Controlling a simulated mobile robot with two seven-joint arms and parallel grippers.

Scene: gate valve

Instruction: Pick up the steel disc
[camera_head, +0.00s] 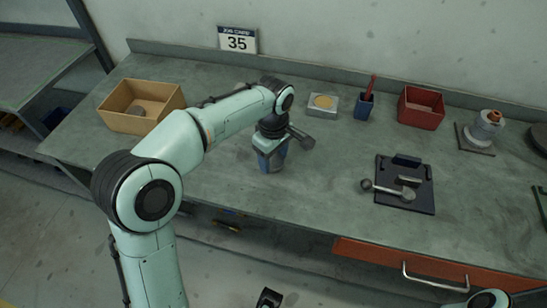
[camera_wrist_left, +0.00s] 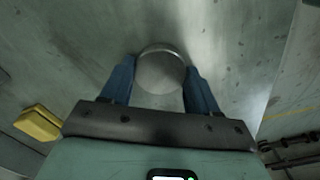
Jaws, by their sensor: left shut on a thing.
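The steel disc (camera_wrist_left: 160,72) is a plain grey round piece, seen in the left wrist view between the two blue fingers of my left gripper (camera_wrist_left: 160,88). The fingers touch it on both sides, so the gripper is shut on it. In the head view, my left gripper (camera_head: 272,163) points down over the front middle of the grey workbench (camera_head: 230,185). The disc cannot be made out there, hidden by the gripper. I cannot tell how high it is above the bench. My right gripper is not clearly in view.
A tan open box (camera_head: 112,121) with a round piece inside stands at left. Behind are a grey block (camera_head: 322,112), a blue cup (camera_head: 363,107) and a red bin (camera_head: 420,122). A dark tray (camera_head: 425,200) holding metal parts lies right. Bench between gripper and tray is clear.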

